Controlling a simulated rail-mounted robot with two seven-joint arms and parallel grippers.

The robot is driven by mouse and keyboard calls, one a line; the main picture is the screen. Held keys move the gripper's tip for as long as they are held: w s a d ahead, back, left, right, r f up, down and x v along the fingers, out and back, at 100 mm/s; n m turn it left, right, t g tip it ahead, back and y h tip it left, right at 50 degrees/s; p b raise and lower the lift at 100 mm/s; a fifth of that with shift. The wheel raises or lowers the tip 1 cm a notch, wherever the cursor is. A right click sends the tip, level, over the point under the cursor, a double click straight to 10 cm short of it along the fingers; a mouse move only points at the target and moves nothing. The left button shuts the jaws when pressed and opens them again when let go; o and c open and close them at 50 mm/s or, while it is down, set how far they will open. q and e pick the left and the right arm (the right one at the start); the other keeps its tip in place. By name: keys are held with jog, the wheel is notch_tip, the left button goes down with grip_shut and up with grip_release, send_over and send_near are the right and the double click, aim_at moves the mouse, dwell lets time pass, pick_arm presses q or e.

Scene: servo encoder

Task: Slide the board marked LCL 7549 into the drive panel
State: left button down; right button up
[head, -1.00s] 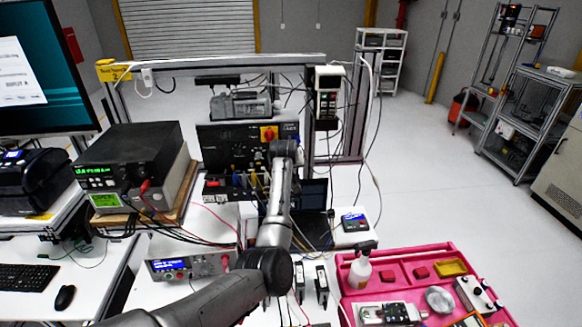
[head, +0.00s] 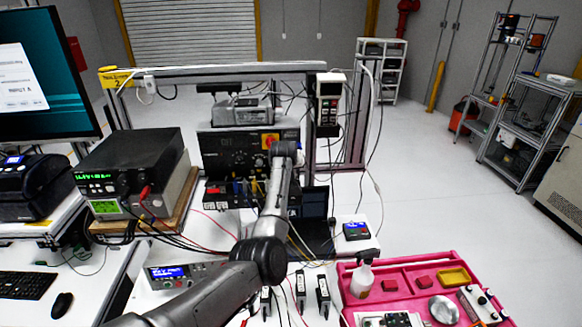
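The drive panel (head: 228,146) is a dark upright box with a red-and-yellow switch, standing on the bench under the metal frame. My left arm reaches up from the bottom left, and its wrist end is in front of the panel's right side. Its fingers are hidden behind the arm, so I cannot tell whether they hold a board. Dark modules with white labels (head: 323,291) stand on the bench near the front, right of my arm. Their labels are too small to read, so I cannot tell which board is LCL 7549. My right gripper is not in view.
A pink tray (head: 408,272) with a spray bottle (head: 362,277) and parts lies at the front right. A bench instrument (head: 170,275) sits left of my arm. Red and black cables run across the bench. A black power unit (head: 125,165) stands at the left.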

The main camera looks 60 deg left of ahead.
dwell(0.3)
pick_arm(q)
jog(key=c, duration=0.8)
grip_release()
jog(key=shift+o, duration=0.7)
jog(key=b+v, duration=0.2)
jog(key=v, duration=1.1)
jog(key=shift+r, duration=0.35)
jog(key=shift+s+d, duration=0.1)
jog(key=shift+d, duration=0.05)
